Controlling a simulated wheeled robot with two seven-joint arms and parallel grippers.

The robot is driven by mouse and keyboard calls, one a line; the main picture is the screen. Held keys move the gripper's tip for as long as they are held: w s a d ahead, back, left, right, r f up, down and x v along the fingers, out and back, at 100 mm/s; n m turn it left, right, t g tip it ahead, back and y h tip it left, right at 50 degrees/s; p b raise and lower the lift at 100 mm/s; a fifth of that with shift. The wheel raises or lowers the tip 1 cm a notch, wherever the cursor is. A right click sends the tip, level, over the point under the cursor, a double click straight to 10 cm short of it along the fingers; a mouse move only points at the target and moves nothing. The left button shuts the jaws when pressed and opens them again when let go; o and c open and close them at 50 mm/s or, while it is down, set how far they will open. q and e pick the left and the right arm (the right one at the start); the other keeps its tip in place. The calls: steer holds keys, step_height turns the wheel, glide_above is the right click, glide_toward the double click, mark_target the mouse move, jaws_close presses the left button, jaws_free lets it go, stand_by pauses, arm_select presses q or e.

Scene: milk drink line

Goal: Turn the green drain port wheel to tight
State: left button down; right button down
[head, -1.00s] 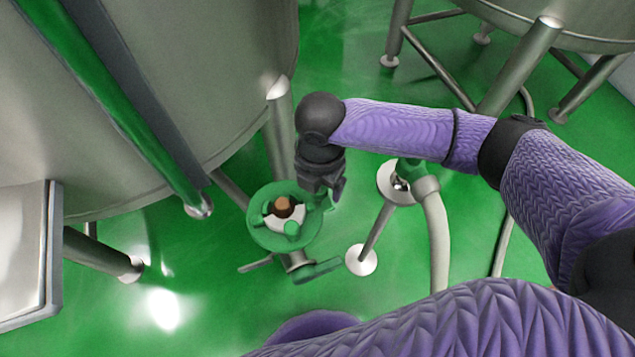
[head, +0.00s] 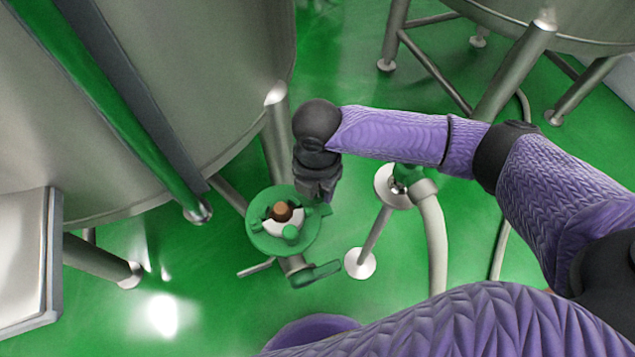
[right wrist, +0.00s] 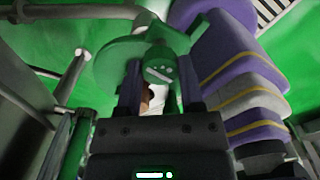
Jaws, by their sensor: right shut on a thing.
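The green drain port wheel (head: 258,237) is a ring around a pale hub with a brown centre, low beside the tank leg. My right gripper (head: 321,203) comes down from above at the wheel's upper right rim. In the right wrist view my right gripper (right wrist: 160,88) has its two fingers on either side of a green part of the wheel (right wrist: 158,62) and is shut on it. The exact contact is partly hidden by the gripper body. I see no mark showing how tight the wheel is. My left gripper is not in view.
A green lever handle (head: 316,274) sits just below the wheel. A second valve (head: 407,177) with a pale hose (head: 436,235) stands to the right, near my forearm. A large steel tank (head: 200,80) rises at the upper left. Green floor (head: 225,320) is open below.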

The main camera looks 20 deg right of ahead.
steer(key=shift+r+p, duration=0.2)
steer(key=shift+p, duration=0.15)
steer(key=m+p, duration=0.7)
steer(key=p, duration=0.1)
steer(key=m+p, duration=0.2)
steer(key=m, duration=0.1)
steer(key=shift+m, duration=0.4)
steer(key=m+p, duration=0.1)
steer(key=m, duration=0.2)
steer(key=shift+f+p, duration=0.1)
steer(key=shift+p, duration=0.2)
steer(key=shift+m+p, duration=0.3)
steer(key=shift+m, duration=0.5)
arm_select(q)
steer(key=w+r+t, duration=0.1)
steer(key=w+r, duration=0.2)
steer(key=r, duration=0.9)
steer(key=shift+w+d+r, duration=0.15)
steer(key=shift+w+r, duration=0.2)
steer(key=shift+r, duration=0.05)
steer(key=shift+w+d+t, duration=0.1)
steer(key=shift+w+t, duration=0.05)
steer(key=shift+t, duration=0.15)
arm_select(e)
steer(key=shift+f+m, duration=0.1)
steer(key=shift+m, duration=0.2)
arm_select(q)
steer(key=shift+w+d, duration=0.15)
